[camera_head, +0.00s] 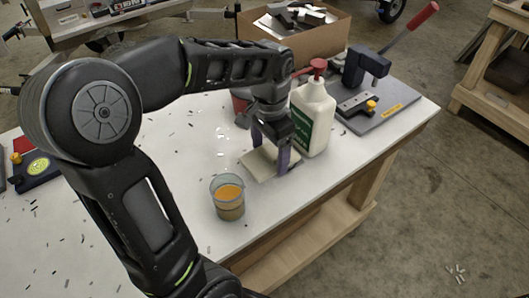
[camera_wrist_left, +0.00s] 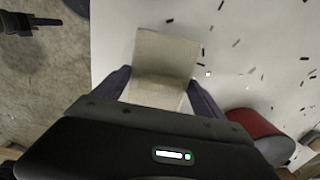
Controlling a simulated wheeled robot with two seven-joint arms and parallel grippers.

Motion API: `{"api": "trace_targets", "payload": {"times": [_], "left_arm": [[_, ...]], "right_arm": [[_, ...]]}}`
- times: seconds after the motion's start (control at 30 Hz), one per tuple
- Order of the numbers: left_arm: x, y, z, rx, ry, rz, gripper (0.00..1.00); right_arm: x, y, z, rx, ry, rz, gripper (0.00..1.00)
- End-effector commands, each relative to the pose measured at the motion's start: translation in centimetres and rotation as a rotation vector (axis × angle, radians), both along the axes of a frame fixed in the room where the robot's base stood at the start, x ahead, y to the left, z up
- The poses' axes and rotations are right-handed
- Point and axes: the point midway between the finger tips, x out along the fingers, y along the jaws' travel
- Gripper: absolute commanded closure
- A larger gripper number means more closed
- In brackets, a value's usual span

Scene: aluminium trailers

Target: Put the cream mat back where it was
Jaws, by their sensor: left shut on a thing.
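The cream mat (camera_head: 257,165) is at the white table, between the glass and the pump bottle. It also shows in the left wrist view (camera_wrist_left: 165,55), bent across its middle between the fingers. My left gripper (camera_head: 270,160) points down and is shut on the mat; in the left wrist view (camera_wrist_left: 160,92) a finger stands on each side of it. The mat's near part in the head view lies on or just above the tabletop; I cannot tell which. Its far part is hidden behind the fingers.
A glass of orange liquid (camera_head: 229,198) stands close in front of the mat. A white pump bottle (camera_head: 314,118) with a red top stands right beside my gripper. A red cylinder (camera_wrist_left: 259,132) is near it. A lever press (camera_head: 365,75) and cardboard box (camera_head: 300,43) are behind. Small shavings litter the table (camera_head: 150,215).

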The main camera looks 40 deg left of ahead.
Motion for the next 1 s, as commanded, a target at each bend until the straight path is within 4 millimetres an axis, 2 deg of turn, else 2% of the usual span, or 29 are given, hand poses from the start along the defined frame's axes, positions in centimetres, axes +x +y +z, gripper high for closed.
{"api": "trace_targets", "payload": {"times": [0.1,0.37,0.53,0.73,1.0], "left_arm": [[0.2,0.6,0.0,0.000,0.000,0.000,0.59],[0.2,0.6,0.0,0.000,0.000,0.000,0.59],[0.6,2.1,0.1,0.001,0.000,0.003,0.59],[0.5,2.0,-3.1,0.000,0.003,0.000,0.59],[0.6,2.0,-3.6,0.000,0.000,0.000,0.59]], "right_arm": [[0.0,0.0,0.1,0.000,0.000,0.000,1.00],[0.0,0.0,0.1,0.000,0.000,0.000,1.00],[0.0,0.0,0.5,0.000,0.000,0.000,1.00],[0.0,0.0,0.6,0.000,0.001,0.000,1.00],[0.0,0.0,0.6,0.000,0.001,0.000,1.00]]}}
